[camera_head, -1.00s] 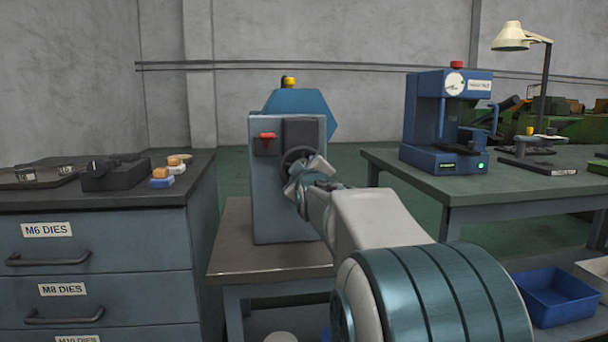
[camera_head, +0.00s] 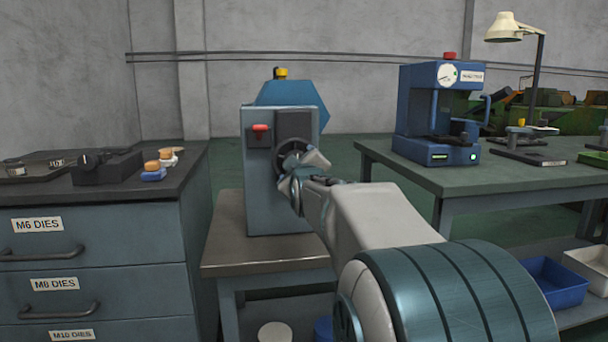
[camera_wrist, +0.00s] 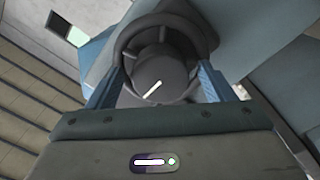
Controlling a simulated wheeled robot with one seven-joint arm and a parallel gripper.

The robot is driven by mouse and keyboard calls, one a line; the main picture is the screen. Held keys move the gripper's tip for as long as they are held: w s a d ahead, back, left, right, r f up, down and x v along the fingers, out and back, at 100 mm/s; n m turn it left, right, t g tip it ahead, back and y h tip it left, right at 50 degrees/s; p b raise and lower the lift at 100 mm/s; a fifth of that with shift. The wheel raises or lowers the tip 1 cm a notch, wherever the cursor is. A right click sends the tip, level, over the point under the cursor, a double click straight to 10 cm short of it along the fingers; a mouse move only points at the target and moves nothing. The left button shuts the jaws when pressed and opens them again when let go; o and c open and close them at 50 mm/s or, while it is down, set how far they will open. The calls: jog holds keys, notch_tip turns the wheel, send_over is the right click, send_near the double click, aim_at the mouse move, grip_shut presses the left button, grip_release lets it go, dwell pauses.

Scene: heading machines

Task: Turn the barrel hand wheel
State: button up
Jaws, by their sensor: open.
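The dark barrel hand wheel (camera_head: 291,148) is on the front of a grey-blue machine (camera_head: 262,190) with a blue hexagonal barrel behind it. My arm partly hides the wheel in the head view. In the wrist view the wheel (camera_wrist: 152,36) shows as a dark ring with spokes and a round hub bearing a white mark. My gripper (camera_wrist: 157,82) is open, one finger on each side of the hub, in front of the wheel's lower part. I cannot tell whether the fingers touch the wheel.
The machine stands on a small table (camera_head: 226,250). A drawer cabinet (camera_head: 95,240) with a black block and small coloured items is at the left. A green-topped bench (camera_head: 480,182) with a blue press (camera_head: 430,110) is at the right. Bins (camera_head: 553,280) sit low at the right.

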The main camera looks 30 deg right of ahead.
jog(key=p+v, duration=0.2)
jog(key=v, duration=0.9)
jog(key=shift+s, duration=0.35)
jog(key=shift+r, duration=0.15)
